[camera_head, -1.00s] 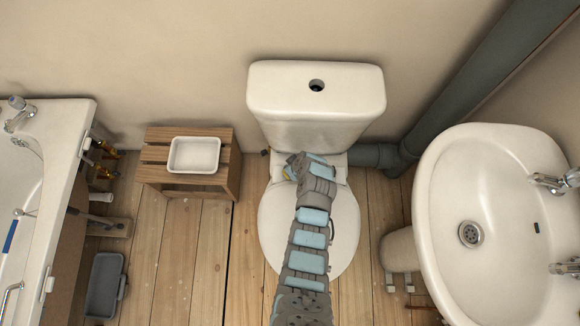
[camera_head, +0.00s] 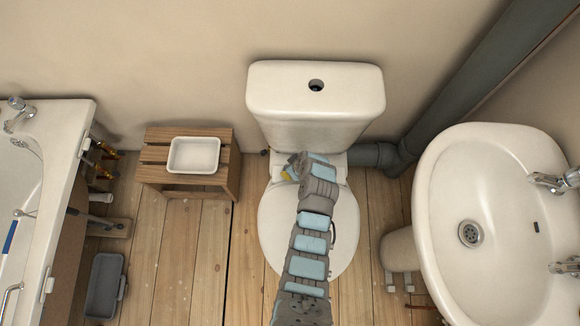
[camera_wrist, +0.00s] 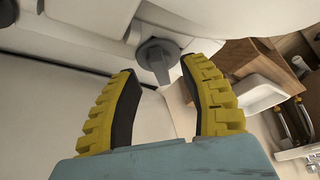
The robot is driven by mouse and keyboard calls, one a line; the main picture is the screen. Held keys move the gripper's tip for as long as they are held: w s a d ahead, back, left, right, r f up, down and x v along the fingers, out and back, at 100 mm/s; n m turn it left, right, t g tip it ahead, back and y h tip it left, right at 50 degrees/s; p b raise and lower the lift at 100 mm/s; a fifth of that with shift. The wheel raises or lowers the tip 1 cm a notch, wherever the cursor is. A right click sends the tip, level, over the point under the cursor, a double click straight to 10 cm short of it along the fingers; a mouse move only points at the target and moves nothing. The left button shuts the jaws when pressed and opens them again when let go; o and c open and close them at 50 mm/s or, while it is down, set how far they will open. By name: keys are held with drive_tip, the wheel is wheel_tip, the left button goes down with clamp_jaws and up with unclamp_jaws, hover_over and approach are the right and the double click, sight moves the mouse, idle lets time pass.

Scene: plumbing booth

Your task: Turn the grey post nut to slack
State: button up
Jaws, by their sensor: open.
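The grey post nut (camera_wrist: 156,55) shows in the wrist view under the white toilet's rear edge, with a wing-like lower part pointing down. My gripper (camera_wrist: 159,68) has its two yellow, black-padded fingers spread apart. The nut appears between and just beyond the fingertips, with a visible gap to each; I cannot tell the exact depth. In the head view, my gripper (camera_head: 288,173) is mostly hidden by my arm over the back of the toilet seat (camera_head: 345,225), and the nut is not visible there. The cistern (camera_head: 315,105) stands behind it.
A wooden stool (camera_head: 225,170) with a white tray (camera_head: 194,141) stands left of the toilet. The basin (camera_head: 450,185) is at the right and the bath (camera_head: 60,150) at the left. A grey waste pipe (camera_head: 450,95) runs behind. Plank floor lies clear between stool and toilet.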

drive_tip(key=v, duration=1)
drive_tip(key=shift+r, duration=0.1)
idle(0.6)
